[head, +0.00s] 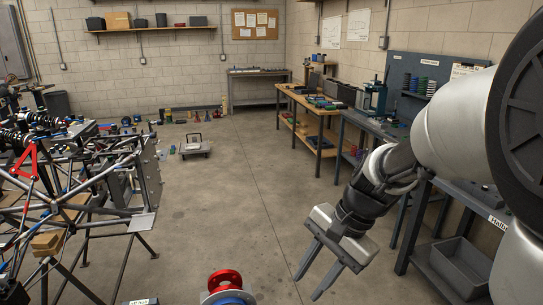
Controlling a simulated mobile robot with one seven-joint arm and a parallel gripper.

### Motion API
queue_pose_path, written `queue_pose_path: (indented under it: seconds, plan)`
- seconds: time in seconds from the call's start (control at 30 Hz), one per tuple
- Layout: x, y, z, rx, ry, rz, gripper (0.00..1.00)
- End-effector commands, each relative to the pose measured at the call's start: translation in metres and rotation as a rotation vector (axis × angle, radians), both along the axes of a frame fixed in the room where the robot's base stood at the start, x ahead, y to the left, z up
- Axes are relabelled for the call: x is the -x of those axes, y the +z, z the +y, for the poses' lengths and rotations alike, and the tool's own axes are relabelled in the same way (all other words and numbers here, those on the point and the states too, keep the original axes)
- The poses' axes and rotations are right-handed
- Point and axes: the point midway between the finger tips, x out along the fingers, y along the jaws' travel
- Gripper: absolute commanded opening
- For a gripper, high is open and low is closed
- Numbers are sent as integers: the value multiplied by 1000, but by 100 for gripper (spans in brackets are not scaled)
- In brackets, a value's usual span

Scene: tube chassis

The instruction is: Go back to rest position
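My gripper (316,271) hangs at the end of my arm in the lower right-centre of the head view. Its two dark fingers point down and to the left and are spread apart, with only floor showing between them. It is empty and touches nothing that I can see. The tube chassis (85,205) stands on the left, with dark tubes, red brackets and wooden blocks on it, well apart from my gripper.
Workbenches (318,105) line the right wall. A grey bin (462,268) sits low at the right. A red round part (225,281) shows at the bottom edge. A low cart (196,147) stands on the floor behind. The middle floor (240,200) is clear.

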Motion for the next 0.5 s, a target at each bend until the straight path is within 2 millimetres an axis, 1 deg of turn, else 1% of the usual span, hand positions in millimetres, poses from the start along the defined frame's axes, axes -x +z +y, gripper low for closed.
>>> queue_pose_path:
  seconds: [0.03, 0.2, 0.3, 0.4, 0.5]
  plan:
    - [10, 27, -3, 35, 63, -65, 31]
    - [42, 79, -18, 170, 278, -253, 31]
    - [60, 107, -28, 262, 401, -356, 31]
    - [77, 129, -38, 356, 513, -449, 31]
    - [91, 146, -47, 440, 605, -519, 31]
